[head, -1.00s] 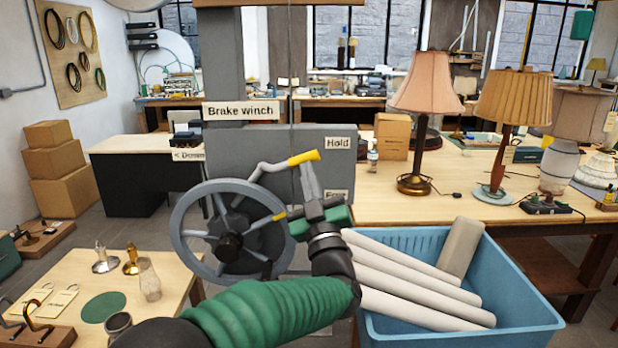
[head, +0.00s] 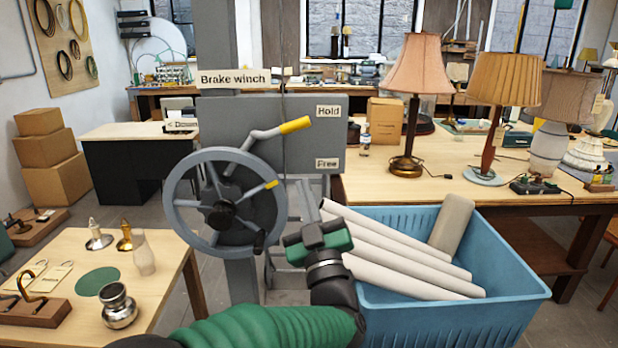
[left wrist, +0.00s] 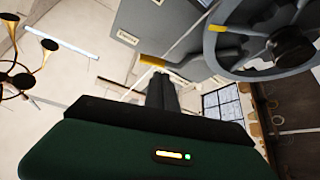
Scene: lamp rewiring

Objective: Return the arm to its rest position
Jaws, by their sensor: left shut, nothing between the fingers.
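My left gripper (head: 308,200) is shut and empty. It is in front of the winch, right of the handwheel and left of the blue crate, apart from the brake lever. The grey brake winch has a spoked handwheel (head: 182,225) and a lever with a yellow grip (head: 294,125). The grip points up and right, beside the "Hold" label (head: 328,111) and above the "Free" label (head: 327,163). In the left wrist view the lever's yellow grip (left wrist: 152,61) shows beyond my gripper (left wrist: 160,88), with the handwheel (left wrist: 225,40) at upper right. My right gripper is not in view.
A blue crate (head: 450,318) with several pale rolls stands right of my left arm. A bench (head: 400,190) with several lamps is behind it. A small table (head: 60,245) with lamp parts stands at left. Cardboard boxes (head: 50,150) are stacked by the left wall.

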